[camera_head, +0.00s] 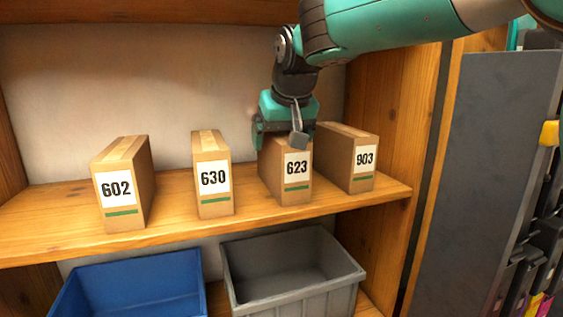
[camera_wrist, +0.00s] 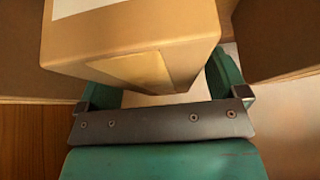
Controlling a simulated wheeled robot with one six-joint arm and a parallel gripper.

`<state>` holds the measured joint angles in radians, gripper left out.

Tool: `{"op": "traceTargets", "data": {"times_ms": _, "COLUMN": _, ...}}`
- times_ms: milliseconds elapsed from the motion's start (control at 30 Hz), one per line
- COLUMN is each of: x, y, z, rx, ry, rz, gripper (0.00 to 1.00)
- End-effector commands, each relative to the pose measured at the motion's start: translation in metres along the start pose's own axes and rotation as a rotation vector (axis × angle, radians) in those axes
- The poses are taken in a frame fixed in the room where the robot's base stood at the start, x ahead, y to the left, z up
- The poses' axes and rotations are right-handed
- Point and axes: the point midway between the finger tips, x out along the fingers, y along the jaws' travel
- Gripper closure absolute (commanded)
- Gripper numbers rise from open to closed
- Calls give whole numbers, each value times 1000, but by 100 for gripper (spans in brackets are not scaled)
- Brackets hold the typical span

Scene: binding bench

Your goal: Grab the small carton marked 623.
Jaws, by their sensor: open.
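The small carton marked 623 (camera_head: 288,183) stands upright on the wooden shelf, third from the left, its label facing out. My gripper (camera_head: 277,130) is at the top of this carton, coming from above and behind it in the head view. A finger hangs in front of the carton's top edge. In the wrist view a brown carton (camera_wrist: 140,40) reaches in between the two green fingers of my gripper (camera_wrist: 160,92). Its number is not readable there. The jaws are open, and I cannot tell whether either finger touches the carton.
Carton 903 (camera_head: 362,160) stands close on the right of 623. Cartons 630 (camera_head: 213,177) and 602 (camera_head: 122,190) stand to the left, with gaps between. A blue bin (camera_head: 130,290) and a grey bin (camera_head: 290,300) are below the shelf (camera_head: 170,218). A wooden side wall (camera_head: 390,120) bounds the right.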

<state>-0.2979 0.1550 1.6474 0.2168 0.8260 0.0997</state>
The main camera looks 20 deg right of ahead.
Motion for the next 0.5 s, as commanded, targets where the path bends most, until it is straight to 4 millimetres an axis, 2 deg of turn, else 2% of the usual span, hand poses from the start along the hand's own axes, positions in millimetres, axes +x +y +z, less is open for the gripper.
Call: {"op": "traceTargets", "data": {"times_ms": 500, "x": 4, "y": 0, "z": 2, "rx": 0, "ry": 1, "rz": 0, "gripper": 8}}
